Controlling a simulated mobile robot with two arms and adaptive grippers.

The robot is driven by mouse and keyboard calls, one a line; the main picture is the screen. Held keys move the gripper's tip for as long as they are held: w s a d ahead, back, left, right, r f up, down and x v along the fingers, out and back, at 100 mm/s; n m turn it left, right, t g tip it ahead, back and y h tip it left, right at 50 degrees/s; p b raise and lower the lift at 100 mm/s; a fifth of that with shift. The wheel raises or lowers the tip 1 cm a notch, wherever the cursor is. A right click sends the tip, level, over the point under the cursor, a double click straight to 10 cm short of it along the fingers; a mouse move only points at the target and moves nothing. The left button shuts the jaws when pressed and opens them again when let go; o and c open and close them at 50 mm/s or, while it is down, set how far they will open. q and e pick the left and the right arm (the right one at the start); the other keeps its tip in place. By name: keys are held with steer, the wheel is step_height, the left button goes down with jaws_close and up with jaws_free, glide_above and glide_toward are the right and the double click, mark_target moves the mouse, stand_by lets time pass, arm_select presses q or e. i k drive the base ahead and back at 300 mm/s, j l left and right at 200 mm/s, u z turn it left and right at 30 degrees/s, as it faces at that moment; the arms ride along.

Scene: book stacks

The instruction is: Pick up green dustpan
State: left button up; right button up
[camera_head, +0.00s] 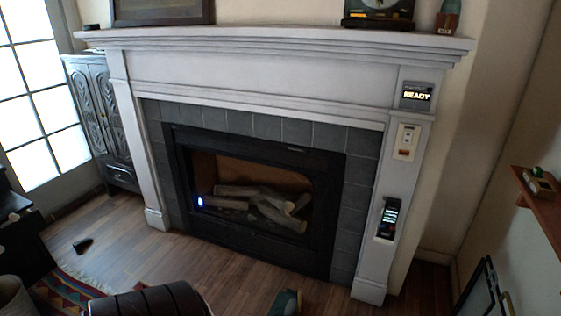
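I cannot make out a green dustpan for certain. A small dark green object (288,302) shows on the floor at the bottom edge, in front of the fireplace; it is partly cut off and I cannot tell what it is. A small dark object (83,244) lies on the wood floor at the left, near the patterned rug. Neither of my grippers shows in the head view.
A white mantel (270,70) surrounds a black fireplace (250,240) with logs. A dark cabinet (105,125) stands at the left. A brown rounded seat (150,301) blocks the lower left. A wooden shelf (541,211) juts in at right. Floor (150,250) before the fireplace is mostly clear.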

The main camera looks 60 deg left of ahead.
mark_target(286, 303)
steer(key=u, duration=0.4)
steer(key=j+u, duration=0.15)
steer(key=u, duration=0.65)
steer(key=j+u, duration=0.1)
steer(key=u, duration=0.3)
